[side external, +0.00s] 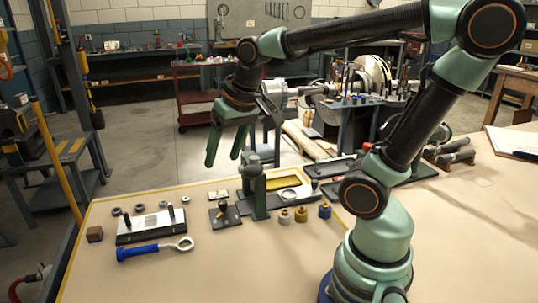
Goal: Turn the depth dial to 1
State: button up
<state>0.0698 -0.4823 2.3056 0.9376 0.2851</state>
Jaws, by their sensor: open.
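My gripper (223,160) hangs above the far part of the bench, its two green fingers apart and pointing down, with nothing between them. Just below and to its right stands a small green post fixture (257,190) on a dark base. Left of that fixture is a dark square plate (225,217) with a small upright piece with a yellowish part on it. No dial with readable marks shows, so I cannot tell which of these carries the depth dial or its setting. My gripper is apart from the bench pieces.
A metal block on a black base (151,226) with two posts, a blue-handled ring tool (139,252) and a brown block (95,234) lie left. Several small cylinders (301,215) stand right of the fixture, before a yellow tray (281,182). The bench front (210,280) is clear.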

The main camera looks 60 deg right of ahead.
jog(key=w+d+f+m+g, duration=0.2)
jog(key=w+d+f+m, duration=0.1)
jog(key=w+d+m, duration=0.35)
jog(key=m+g, duration=0.2)
jog(key=m, duration=0.6)
send_over(223, 201)
notch_tip(223, 201, down, 7)
jog(key=shift+n, duration=0.25)
notch_tip(223, 201, down, 12)
jog(key=shift+a+f, duration=0.1)
jog(key=shift+f, duration=0.1)
grip_shut()
